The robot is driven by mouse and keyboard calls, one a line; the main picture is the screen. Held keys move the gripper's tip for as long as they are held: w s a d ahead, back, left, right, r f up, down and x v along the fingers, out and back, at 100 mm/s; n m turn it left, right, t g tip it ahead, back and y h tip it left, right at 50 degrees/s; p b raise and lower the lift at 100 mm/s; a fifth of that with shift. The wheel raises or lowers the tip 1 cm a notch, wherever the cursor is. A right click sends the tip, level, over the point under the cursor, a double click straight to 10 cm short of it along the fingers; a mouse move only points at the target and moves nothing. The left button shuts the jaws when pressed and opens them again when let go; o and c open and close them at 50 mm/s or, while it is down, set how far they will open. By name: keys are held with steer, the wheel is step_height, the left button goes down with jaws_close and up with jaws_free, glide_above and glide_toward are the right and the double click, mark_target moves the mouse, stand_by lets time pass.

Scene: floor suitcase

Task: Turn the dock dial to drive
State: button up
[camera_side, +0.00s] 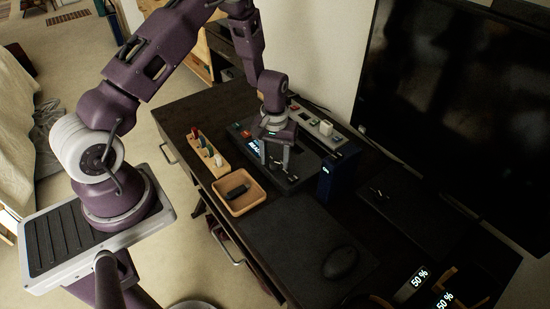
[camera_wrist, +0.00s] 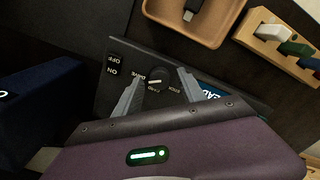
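The dock (camera_side: 307,171) is a dark box on the desk with a lit display, partly hidden by my gripper. In the wrist view its panel (camera_wrist: 122,50) carries a small dark round dial (camera_wrist: 155,80) with a pale mark across it. Small labels ring the dial, and the one on its left appears to read DRIVE. My gripper (camera_side: 276,165) is over the dock, pointing down. In the wrist view my gripper (camera_wrist: 161,73) is open, with one finger on each side of the dial. I cannot tell whether either finger touches it.
ON and OFF buttons (camera_wrist: 112,66) sit left of the dial. A wooden tray (camera_side: 262,199) with a dark stick and a wooden block with several coloured sticks (camera_side: 208,151) stand beside the dock. A dark blue box (camera_side: 327,180) stands close on the other side. A mouse (camera_side: 340,262) lies farther off.

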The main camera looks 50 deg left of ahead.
step_height(320, 180, up, 7)
steer(key=shift+r, duration=0.1)
stand_by(0.5)
step_height(320, 180, up, 6)
steer(key=d+m, duration=0.1)
steer(key=d, duration=0.1)
step_height(320, 180, up, 13)
steer(key=m+t, duration=0.2)
steer(key=t, duration=0.1)
glide_above(275, 162)
steer(key=s+d, duration=0.6)
steer(key=s+d+r+m+t, duration=0.1)
steer(key=s+r+m, duration=0.1)
steer(key=s, duration=0.7)
steer(key=s+d+r+m+t, duration=0.1)
steer(key=s+d+r+m, duration=0.1)
steer(key=s+r, duration=0.3)
steer(key=s, duration=0.3)
steer(key=shift+s+d+r+t, duration=0.15)
steer(key=shift+s+r+t, duration=0.1)
steer(key=shift+s+t, duration=0.1)
steer(key=shift+c, duration=0.4)
